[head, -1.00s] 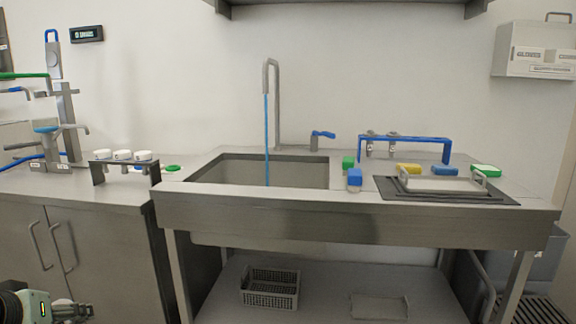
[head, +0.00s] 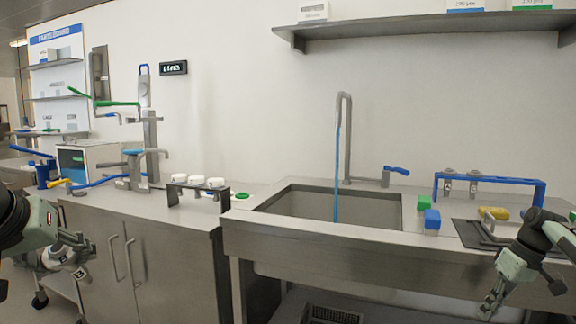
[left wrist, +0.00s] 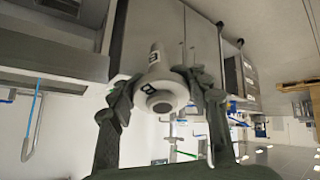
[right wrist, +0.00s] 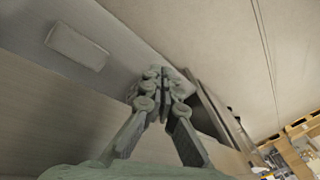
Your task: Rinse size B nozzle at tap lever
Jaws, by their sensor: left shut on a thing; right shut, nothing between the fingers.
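The size B nozzle (left wrist: 158,93) is a grey metal cone with black B labels. My left gripper (left wrist: 165,80) is shut around it; in the head view the left gripper (head: 82,250) holds the nozzle (head: 58,256) at the lower left, in front of the cabinet and well away from the sink. The blue tap lever (head: 397,170) stands behind the sink, right of the curved tap (head: 346,130). A blue water stream (head: 337,175) runs from the spout into the sink (head: 300,205). My right gripper (head: 490,306) is shut and empty before the sink bench; its fingertips (right wrist: 160,78) meet.
A black rack (head: 226,205) with white-topped pieces stands on the left counter. Green (head: 424,203) and blue (head: 432,219) blocks sit right of the sink, near a blue rail (head: 490,177). A shelf (head: 430,35) hangs above. The bench front edge (head: 330,240) lies between the arms.

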